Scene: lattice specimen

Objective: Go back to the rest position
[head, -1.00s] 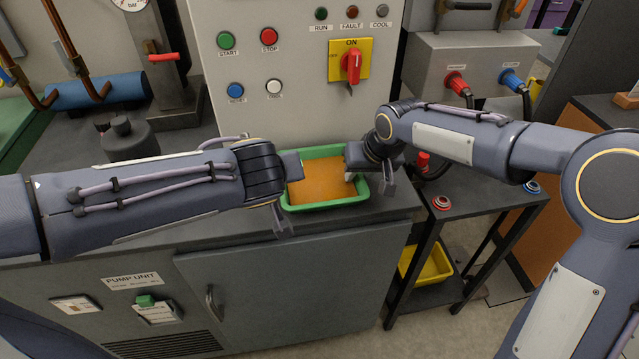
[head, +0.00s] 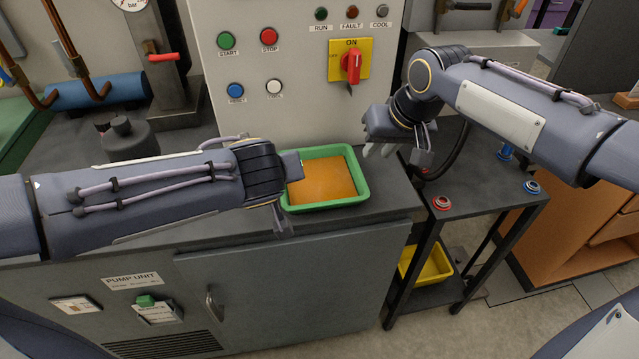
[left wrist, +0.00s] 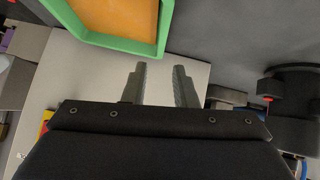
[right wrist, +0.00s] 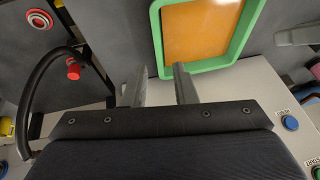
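My left gripper (head: 287,195) hangs at the left rim of the green tray with an orange floor (head: 346,200). In the left wrist view the left fingers (left wrist: 160,85) stand apart with nothing between them, and the tray's rim (left wrist: 120,44) lies beyond them. My right gripper (head: 395,150) is to the right of the tray, above the gap between the bench and the small dark table. In the right wrist view the right fingers (right wrist: 158,86) stand apart and empty, with the tray's rim (right wrist: 157,35) just beyond. The tray rests on the bench and looks empty.
A control panel (head: 300,105) with buttons and a red rotary switch (head: 351,66) rises behind the tray. The dark side table (head: 480,185) bears red (head: 441,202) and blue (head: 532,187) ring fittings. A yellow bin (head: 428,266) sits on its lower shelf. A black hose curves near my right gripper.

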